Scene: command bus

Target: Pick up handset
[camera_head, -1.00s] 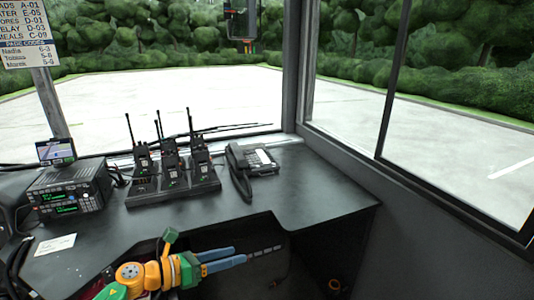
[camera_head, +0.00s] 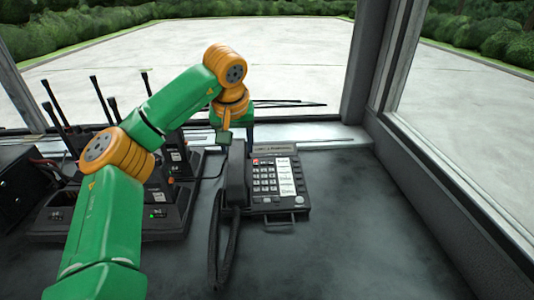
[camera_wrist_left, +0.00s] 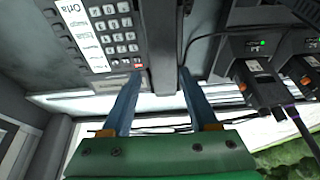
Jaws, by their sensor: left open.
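The black handset (camera_head: 237,178) lies along the left side of the desk phone (camera_head: 275,180), with its coiled cord hanging toward the near side. My left gripper (camera_head: 238,140) is at the handset's far end, pointing down, mostly hidden by its own wrist. In the left wrist view the gripper (camera_wrist_left: 160,74) is open, and its two blue fingers lie on either side of the dark handset (camera_wrist_left: 160,40). I cannot tell whether either finger touches it. The phone's keypad (camera_wrist_left: 115,30) shows beside it. My right gripper is not in view.
Radios in a charger (camera_head: 165,215) stand close to the left of the phone, partly behind my left arm; they also show in the left wrist view (camera_wrist_left: 255,80). The desk (camera_head: 350,210) right of the phone is clear. The window frame (camera_head: 375,70) rises behind it.

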